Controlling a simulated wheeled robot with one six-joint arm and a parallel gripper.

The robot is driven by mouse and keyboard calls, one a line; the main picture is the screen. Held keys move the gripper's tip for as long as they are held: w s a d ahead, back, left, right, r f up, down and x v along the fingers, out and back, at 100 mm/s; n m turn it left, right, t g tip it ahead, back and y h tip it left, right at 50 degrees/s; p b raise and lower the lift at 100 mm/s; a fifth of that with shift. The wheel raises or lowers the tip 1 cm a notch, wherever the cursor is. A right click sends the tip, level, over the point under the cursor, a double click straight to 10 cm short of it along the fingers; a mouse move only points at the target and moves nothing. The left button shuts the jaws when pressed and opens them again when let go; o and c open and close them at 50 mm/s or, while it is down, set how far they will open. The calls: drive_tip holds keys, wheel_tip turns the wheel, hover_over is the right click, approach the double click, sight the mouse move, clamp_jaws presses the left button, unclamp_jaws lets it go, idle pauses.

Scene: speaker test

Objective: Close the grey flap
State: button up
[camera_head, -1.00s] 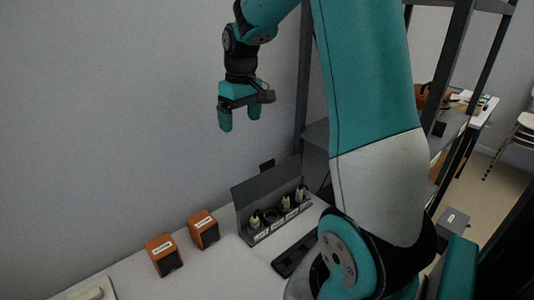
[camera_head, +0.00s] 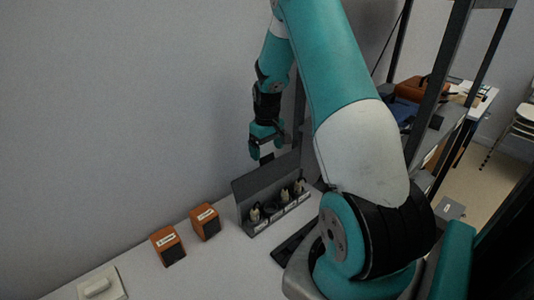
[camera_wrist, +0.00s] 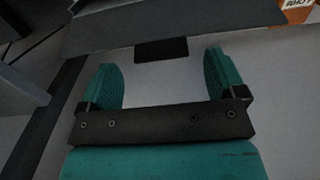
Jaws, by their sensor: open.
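The grey flap (camera_head: 262,180) stands raised along the wall side of a low grey box (camera_head: 262,226) on the white table. A small dark tab (camera_head: 267,159) sticks up from the flap's top edge. My gripper (camera_head: 264,148) is just above and behind the flap, pointing down, with nothing between its fingers. In the wrist view the flap (camera_wrist: 175,22) crosses the top of the picture. The dark tab (camera_wrist: 161,50) lies just beyond the open fingers (camera_wrist: 160,74), centred between them.
Several pale plug-like parts (camera_head: 254,215) stand in the box. Two orange-brown speakers (camera_head: 205,221) (camera_head: 168,246) stand to its left. A white switch-like block (camera_head: 97,288) is at front left. A dark flat item (camera_head: 292,243) lies before the box. The wall is close behind; a shelf rack (camera_head: 436,110) is right.

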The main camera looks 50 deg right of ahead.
sight(267, 157)
drive_tip(key=shift+f, duration=1.5)
drive_tip(key=shift+c, duration=0.4)
